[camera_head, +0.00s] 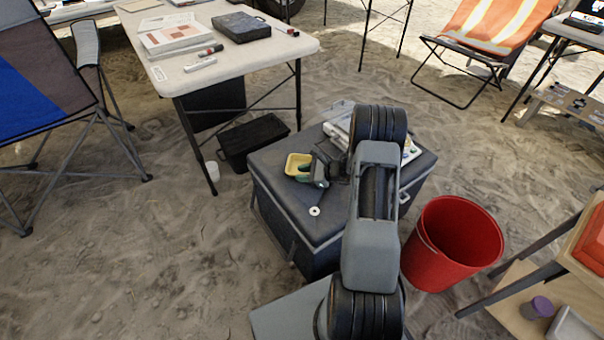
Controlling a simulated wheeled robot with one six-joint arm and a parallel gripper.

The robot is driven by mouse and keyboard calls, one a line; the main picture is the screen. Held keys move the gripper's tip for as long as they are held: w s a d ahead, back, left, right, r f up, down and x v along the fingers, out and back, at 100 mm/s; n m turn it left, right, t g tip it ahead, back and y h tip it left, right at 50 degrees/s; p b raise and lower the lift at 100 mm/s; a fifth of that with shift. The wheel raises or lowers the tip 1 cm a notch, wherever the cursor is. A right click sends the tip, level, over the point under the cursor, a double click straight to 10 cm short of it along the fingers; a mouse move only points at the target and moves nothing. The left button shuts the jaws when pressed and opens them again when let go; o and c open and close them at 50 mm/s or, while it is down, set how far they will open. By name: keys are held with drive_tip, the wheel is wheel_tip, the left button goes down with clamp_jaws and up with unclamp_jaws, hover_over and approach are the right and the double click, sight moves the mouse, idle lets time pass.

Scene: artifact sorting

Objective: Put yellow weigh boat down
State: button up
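The yellow weigh boat (295,166) is a small, shallow, open dish near the left part of the dark grey case top (330,221). My gripper (312,168) is at the boat's right side, over the case, with my arm reaching in from the front. The fingers are small and dark here, and I cannot tell whether they are closed on the boat's rim. I also cannot tell whether the boat rests on the case or is held just above it. A small dark green thing (305,179) shows just below the boat.
A white ring-ended item (315,211) lies on the case in front. Papers or a tray (339,112) lie at its back, partly behind my arm. A red bucket (411,262) stands right of the case, a black bin (236,151) behind left. The case's front left top is mostly clear.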

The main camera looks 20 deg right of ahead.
drive_tip(key=p+v, duration=0.2)
drive_tip(key=v, duration=0.9)
drive_tip(key=s+a+r+n+g+h, duration=0.2)
drive_tip(key=s+a+r+n+g, duration=0.2)
drive_tip(key=a+r+n+g, duration=0.5)
drive_tip(key=s+a+r+n+t+h, duration=0.3)
drive_tip(key=s+a+r+n+h, duration=0.5)
drive_tip(key=s+n, duration=0.4)
drive_tip(key=shift+s+a+r+n+p, duration=0.3)
drive_tip(key=shift+a+r+n, duration=0.25)
drive_tip(key=shift+r+n, duration=0.45)
drive_tip(key=shift+w, duration=0.1)
